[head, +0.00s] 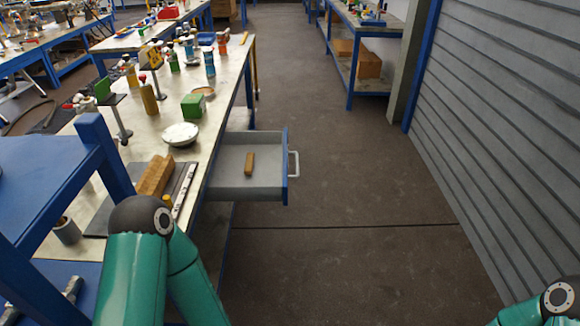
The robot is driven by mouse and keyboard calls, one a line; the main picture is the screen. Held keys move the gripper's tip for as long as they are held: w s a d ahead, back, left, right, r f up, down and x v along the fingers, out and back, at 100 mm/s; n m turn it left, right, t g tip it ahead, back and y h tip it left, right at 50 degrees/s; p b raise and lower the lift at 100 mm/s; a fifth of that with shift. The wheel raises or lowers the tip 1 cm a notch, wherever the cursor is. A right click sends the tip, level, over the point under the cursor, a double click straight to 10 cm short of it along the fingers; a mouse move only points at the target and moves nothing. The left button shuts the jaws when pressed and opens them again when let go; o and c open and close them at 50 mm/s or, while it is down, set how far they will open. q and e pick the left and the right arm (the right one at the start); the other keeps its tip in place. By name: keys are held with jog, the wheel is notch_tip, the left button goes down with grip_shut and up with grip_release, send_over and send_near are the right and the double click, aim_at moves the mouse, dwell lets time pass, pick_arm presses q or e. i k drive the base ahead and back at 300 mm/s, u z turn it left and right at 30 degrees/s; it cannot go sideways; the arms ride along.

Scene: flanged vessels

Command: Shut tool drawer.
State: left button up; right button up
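The tool drawer (226,183) is a grey tray with a blue front panel (286,165) and a white bar handle (294,164). It sticks out to the right from under the workbench and stands open. A small brown block (249,163) lies inside it. My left arm shows as green links at the lower left, in front of the bench; its gripper is out of view. Only a green joint of my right arm shows at the lower right corner; its gripper is also out of view. Nothing touches the drawer handle.
The bench top (160,127) holds a white bowl (181,134), a green block (193,105), wooden blocks (155,176) and several bottles. A blue frame (100,150) stands at the left. The floor (350,190) right of the drawer is clear up to a slatted grey wall (500,110).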

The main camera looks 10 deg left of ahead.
aim_at(227, 182)
jog(key=u, duration=1.35)
jog(key=i, duration=0.1)
jog(key=z, duration=3.15)
jog(key=i, duration=1.25)
jog(key=u, duration=2.9)
jog(key=i, duration=0.95)
jog(key=z, duration=0.2)
